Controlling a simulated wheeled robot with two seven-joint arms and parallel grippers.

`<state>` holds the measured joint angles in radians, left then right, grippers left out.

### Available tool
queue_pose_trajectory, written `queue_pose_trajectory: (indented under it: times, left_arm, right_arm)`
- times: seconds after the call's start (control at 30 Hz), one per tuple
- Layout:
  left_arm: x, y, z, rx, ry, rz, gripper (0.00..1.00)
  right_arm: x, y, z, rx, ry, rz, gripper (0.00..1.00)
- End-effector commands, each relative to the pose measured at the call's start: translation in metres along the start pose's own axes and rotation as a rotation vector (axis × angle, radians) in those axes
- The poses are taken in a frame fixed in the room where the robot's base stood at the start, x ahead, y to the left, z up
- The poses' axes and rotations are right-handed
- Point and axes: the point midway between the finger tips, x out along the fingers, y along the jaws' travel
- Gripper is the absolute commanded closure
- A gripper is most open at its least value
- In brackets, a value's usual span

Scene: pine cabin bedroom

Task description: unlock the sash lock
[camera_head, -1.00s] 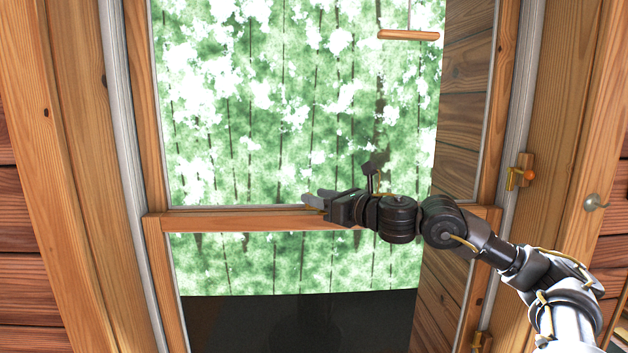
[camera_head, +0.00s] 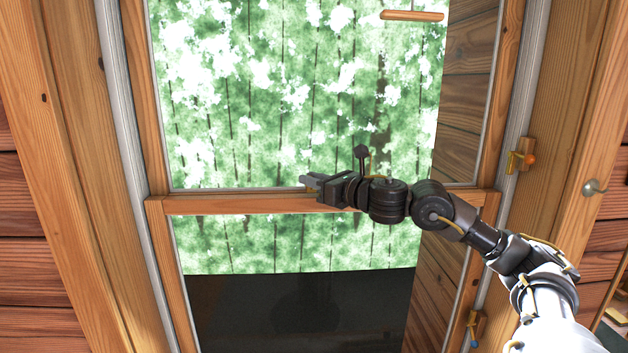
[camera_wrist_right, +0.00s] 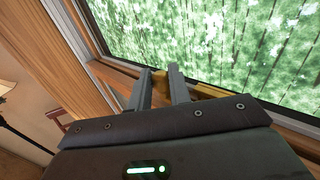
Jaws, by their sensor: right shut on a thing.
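The window's wooden meeting rail (camera_head: 240,204) runs across the head view between the upper and lower panes. My right gripper (camera_head: 308,183) reaches in from the right and sits at this rail, its fingers pointing left. In the right wrist view, the brass sash lock (camera_wrist_right: 161,86) shows at the rail between and behind the fingers of my right gripper (camera_wrist_right: 158,80). The fingers are shut on its lever, with some gap between them. In the head view the gripper hides the lock, so its lever angle cannot be told. My left gripper is out of view.
A brass bracket with an orange knob (camera_head: 528,159) is on the right jamb. A similar bracket with a blue knob (camera_head: 474,325) is lower. A wooden bar (camera_head: 412,15) hangs at the top. A silver knob (camera_head: 593,187) is at far right.

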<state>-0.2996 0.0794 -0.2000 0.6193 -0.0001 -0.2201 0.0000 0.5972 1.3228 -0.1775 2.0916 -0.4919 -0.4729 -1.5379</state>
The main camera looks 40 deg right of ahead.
Motion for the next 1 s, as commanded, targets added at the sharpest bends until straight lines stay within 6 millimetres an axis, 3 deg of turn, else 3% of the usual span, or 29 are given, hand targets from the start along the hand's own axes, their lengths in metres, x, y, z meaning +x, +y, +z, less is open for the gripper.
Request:
queue_pose_trajectory:
  times: [0.27, 0.6, 1.0]
  left_arm:
    - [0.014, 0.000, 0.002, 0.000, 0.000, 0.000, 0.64]
    - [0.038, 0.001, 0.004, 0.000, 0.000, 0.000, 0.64]
    - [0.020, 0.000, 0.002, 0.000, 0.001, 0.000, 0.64]
  right_arm:
    - [-0.003, 0.000, -0.002, -0.002, -0.002, 0.068, 1.00]
    - [-0.013, 0.003, -0.001, 0.001, -0.003, 0.325, 1.00]
    - [-0.026, 0.004, 0.005, 0.001, -0.003, 0.633, 1.00]
